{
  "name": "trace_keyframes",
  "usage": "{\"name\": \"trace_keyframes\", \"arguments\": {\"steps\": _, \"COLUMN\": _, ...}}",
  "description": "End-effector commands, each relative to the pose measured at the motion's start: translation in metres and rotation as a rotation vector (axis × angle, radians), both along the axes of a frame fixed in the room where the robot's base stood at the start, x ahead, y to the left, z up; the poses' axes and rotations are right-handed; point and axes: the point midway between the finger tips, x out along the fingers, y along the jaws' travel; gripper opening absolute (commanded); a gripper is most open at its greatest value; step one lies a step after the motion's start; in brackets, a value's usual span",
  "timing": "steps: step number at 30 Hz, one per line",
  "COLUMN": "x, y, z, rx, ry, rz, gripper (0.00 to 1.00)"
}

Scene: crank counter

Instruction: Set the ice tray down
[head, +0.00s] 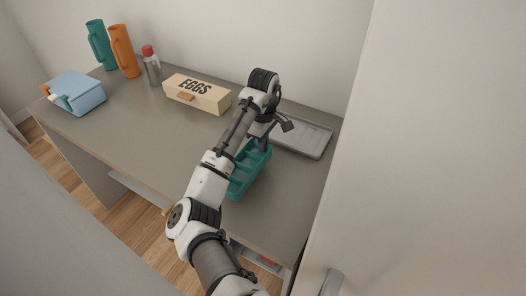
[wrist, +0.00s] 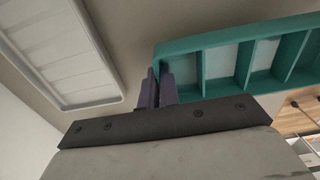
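The teal ice tray (head: 240,185) is a long open tray with dividers. It is over the right part of the grey counter, and I cannot tell whether its base touches the surface. My gripper (head: 262,146) is at its far end, partly behind my arm. In the wrist view, the purple fingers (wrist: 159,86) are close together with the end wall of the ice tray (wrist: 225,40) between them. My gripper looks shut on that wall. My arm hides part of the tray in the head view.
A grey shallow tray (head: 305,139) lies behind, near the wall; it also shows in the wrist view (wrist: 75,60). The counter's middle (head: 140,130) is clear.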

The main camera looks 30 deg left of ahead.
Motion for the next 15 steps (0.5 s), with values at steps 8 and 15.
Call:
{"name": "trace_keyframes", "arguments": {"steps": 8, "x": 0.000, "y": -0.001, "z": -0.029, "rx": -0.004, "ry": 0.000, "rz": 0.000, "gripper": 0.00}}
{"name": "trace_keyframes", "arguments": {"steps": 15, "x": 0.000, "y": 0.001, "z": -0.040, "rx": 0.002, "ry": 0.001, "rz": 0.001, "gripper": 0.00}}
